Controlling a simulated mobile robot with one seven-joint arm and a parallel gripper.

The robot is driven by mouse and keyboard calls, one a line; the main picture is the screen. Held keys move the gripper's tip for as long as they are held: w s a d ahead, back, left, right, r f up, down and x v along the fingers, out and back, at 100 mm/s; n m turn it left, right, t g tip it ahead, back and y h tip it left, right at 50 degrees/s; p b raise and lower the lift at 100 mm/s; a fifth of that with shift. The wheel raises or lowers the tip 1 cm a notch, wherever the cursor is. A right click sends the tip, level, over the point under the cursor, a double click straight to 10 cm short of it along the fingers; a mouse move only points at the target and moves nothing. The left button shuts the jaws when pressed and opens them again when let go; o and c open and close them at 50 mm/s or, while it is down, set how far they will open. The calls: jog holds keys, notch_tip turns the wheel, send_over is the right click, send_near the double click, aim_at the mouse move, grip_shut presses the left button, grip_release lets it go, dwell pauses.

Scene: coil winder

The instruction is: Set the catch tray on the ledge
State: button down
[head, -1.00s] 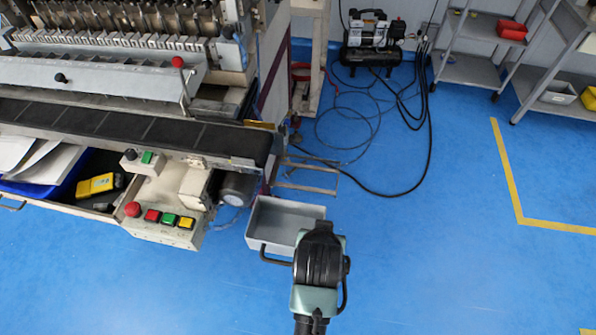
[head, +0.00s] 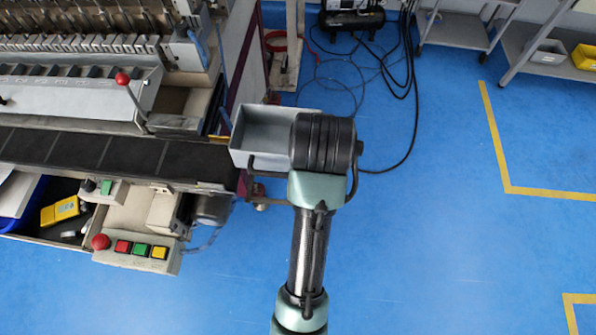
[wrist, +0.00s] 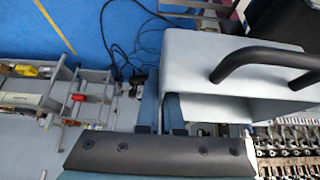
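The catch tray (head: 240,140) is a grey open box with a black handle. In the head view it is level or nearly so beside the right end of the winder's black conveyor. My gripper (wrist: 162,112) is shut on the tray's wall on the side away from the winder. In the wrist view the tray (wrist: 205,62) fills the upper right, its black handle crossing its face. My wrist hides the tray's right end and the fingertips in the head view. The ledge is not clearly visible; the tray and my arm cover the place beside the conveyor end.
The coil winder with its conveyor (head: 120,155) stands at left. A control box (head: 135,255) with coloured buttons juts out below it. A compressor (head: 350,18) with hoses lies behind, and shelves (head: 555,65) stand at the back right. The blue floor at right is clear.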

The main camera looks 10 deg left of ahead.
notch_tip(320, 180, down, 16)
jog(key=shift+s+f, duration=0.2)
dwell(0.4)
jog(key=shift+f, duration=0.6)
jog(key=c, duration=1.1)
grip_release()
jog(key=shift+o, duration=0.2)
